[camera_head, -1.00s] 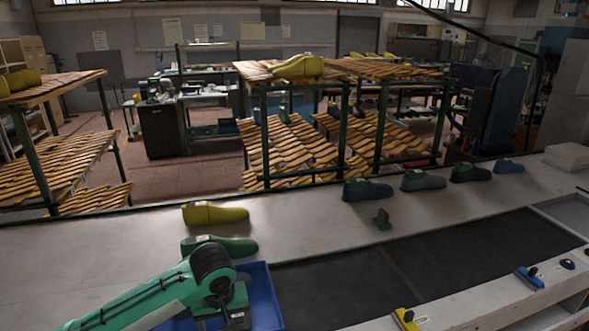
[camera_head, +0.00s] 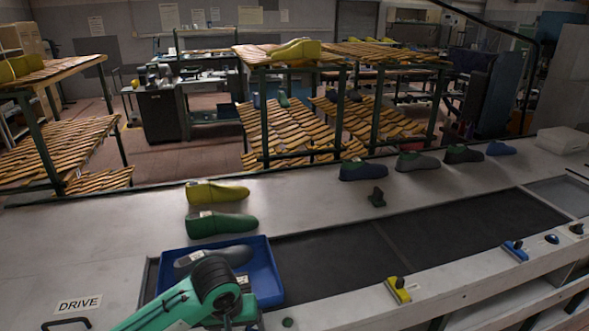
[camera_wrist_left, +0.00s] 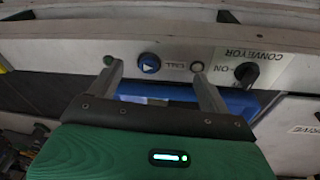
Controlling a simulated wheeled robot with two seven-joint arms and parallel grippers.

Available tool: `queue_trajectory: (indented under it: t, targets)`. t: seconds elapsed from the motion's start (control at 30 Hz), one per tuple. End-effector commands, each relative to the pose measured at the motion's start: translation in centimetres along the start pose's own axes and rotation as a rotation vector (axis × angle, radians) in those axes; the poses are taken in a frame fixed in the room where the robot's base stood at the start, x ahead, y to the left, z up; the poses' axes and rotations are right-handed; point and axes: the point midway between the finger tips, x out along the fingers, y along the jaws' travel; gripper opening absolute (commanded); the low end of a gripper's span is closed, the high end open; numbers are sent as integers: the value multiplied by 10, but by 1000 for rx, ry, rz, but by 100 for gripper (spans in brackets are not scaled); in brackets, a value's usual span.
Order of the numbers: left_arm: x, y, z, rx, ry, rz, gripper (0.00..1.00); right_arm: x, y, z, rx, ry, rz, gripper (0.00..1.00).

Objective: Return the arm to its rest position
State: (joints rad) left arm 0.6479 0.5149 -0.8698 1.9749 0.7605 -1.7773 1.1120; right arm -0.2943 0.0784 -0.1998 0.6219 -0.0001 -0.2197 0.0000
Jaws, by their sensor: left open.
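My left arm, green, comes in at the bottom of the head view, bent over the front part of the blue tray (camera_head: 266,268). My left gripper (camera_wrist_left: 160,82) is open in the wrist view, with nothing between its two fingers. Beyond the fingers are a front panel and a strip of blue. In the head view the fingertips are hard to make out at the bottom edge. A grey shoe last (camera_head: 214,256) lies in the tray, partly hidden by my arm. My right gripper is not in view.
A green last (camera_head: 222,225) and a yellow last (camera_head: 217,193) lie behind the tray. Several more lasts, such as the blue one (camera_head: 364,171), stand along the back of the bench. The dark conveyor belt (camera_head: 440,232) is clear. The panel has a conveyor knob (camera_wrist_left: 246,74).

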Motion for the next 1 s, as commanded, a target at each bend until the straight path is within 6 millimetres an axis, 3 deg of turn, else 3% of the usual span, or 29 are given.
queue_trajectory:
  t: [0.23, 0.47, 0.67, 1.0]
  targets:
    - [18, 16, 44, 109, 16, 110, 80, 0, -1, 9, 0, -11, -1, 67]
    - [29, 14, 86, 190, 69, 191, 80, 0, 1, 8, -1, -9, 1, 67]
    - [36, -5, 120, 223, 119, 205, 80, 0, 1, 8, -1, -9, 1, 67]
    - [41, -70, 182, 249, 165, 100, 80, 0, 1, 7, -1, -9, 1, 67]
